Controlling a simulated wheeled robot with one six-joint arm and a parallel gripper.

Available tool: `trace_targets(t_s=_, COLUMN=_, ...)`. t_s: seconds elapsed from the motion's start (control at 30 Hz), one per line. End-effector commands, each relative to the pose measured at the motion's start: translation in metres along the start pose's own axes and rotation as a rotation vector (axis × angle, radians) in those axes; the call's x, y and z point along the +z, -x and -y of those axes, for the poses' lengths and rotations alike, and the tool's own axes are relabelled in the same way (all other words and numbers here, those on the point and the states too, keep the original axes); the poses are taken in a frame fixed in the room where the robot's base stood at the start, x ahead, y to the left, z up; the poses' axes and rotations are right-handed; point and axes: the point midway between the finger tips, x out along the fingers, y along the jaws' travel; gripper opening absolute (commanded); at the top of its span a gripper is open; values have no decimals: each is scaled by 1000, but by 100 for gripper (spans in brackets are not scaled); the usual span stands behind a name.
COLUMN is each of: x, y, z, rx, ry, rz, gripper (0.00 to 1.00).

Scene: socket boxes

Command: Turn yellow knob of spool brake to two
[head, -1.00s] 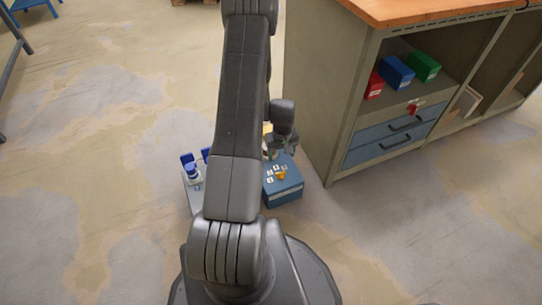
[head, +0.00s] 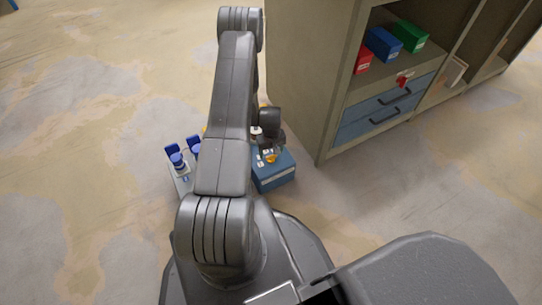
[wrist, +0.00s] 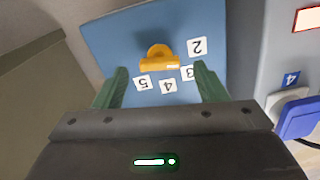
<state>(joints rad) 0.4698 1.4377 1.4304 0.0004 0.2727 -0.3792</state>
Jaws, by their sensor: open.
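The spool brake is a blue box (head: 273,181) on the floor, right of my arm in the head view. Its blue face (wrist: 110,38) fills the middle of the wrist view. The yellow knob (wrist: 158,60) has a bar handle lying across the picture. White labels 2 (wrist: 197,47), 3, 4 and 5 (wrist: 142,83) sit around it; the 3 is partly covered by a finger. My gripper (wrist: 162,74) is open, its green fingers on either side of the knob and apart from it. In the head view, my gripper (head: 269,148) is just above the box.
A grey box with blue plugs (head: 180,170) stands left of the blue box; a blue plug (wrist: 298,118) shows at the wrist view's right. A cabinet (head: 305,90) with drawers and red, blue and green bins stands close on the right. The floor at left is clear.

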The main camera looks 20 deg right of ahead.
Motion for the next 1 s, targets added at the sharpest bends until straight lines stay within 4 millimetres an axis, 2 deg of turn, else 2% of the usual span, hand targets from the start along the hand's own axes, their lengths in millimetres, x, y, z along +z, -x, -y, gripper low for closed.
trace_targets(t_s=0.03, x=0, y=-9, z=0, rx=0, ry=0, rz=1, gripper=65)
trace_targets(t_s=0.2, x=0, y=-21, z=0, rx=0, ry=0, rz=0, gripper=65)
trace_targets(t_s=0.5, x=0, y=-22, z=0, rx=0, ry=0, rz=0, gripper=65)
trace_targets(t_s=0.53, x=0, y=-22, z=0, rx=0, ry=0, rz=0, gripper=64)
trace_targets(t_s=0.7, x=0, y=-22, z=0, rx=0, ry=0, rz=0, gripper=30)
trace_targets(t_s=0.77, x=0, y=-22, z=0, rx=0, ry=0, rz=0, gripper=21)
trace_targets(t_s=1.0, x=-1, y=-24, z=0, rx=0, ry=70, rz=-1, gripper=21)
